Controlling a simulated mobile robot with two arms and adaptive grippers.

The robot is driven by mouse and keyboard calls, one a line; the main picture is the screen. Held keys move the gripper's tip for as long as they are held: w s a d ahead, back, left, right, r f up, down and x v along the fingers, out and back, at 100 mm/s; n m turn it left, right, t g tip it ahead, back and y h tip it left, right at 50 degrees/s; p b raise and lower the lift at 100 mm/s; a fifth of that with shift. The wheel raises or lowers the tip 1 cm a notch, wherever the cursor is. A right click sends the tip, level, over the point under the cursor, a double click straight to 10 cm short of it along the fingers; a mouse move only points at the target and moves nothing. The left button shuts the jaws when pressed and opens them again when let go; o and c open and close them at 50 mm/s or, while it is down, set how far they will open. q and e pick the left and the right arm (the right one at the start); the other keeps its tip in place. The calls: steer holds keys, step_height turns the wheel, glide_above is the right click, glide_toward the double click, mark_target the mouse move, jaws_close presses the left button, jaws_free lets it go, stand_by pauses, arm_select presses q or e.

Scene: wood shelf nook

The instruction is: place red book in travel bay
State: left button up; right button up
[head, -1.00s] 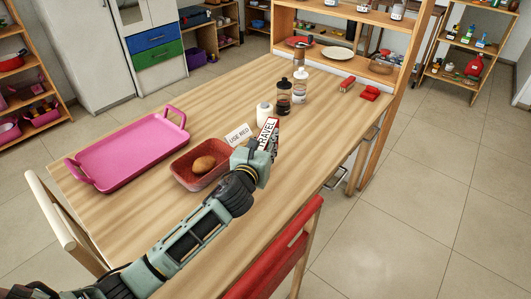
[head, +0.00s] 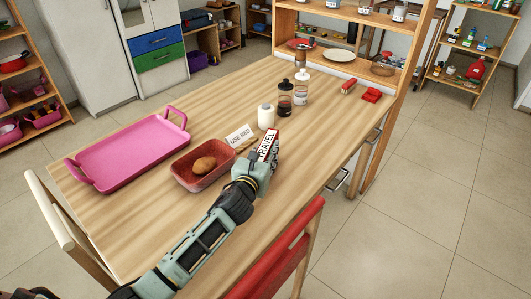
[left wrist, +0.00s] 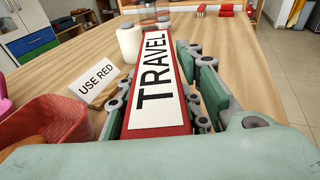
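The red book (head: 277,136) has a white label reading TRAVEL and stands upright in my left gripper (head: 262,158), above the wooden table. In the left wrist view the red book (left wrist: 154,132) sits between the two finger sets of my left gripper (left wrist: 160,105), its label facing the camera. The gripper is shut on it. I cannot tell whether the book's lower edge touches the table. I cannot make out a travel bay in these frames. My right gripper is out of view.
The wooden table (head: 330,125) holds a pink tray (head: 125,150), a red bin (head: 185,183) with a brown item, a USE RED card (head: 240,134), a white jar (head: 266,117) and bottles (head: 285,98). A wooden shelf (head: 345,55) stands at the far end. A red chair (head: 285,262) is in front.

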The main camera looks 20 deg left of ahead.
arm_select(q)
steer(key=shift+o, duration=1.1)
steer(key=shift+r, duration=0.1)
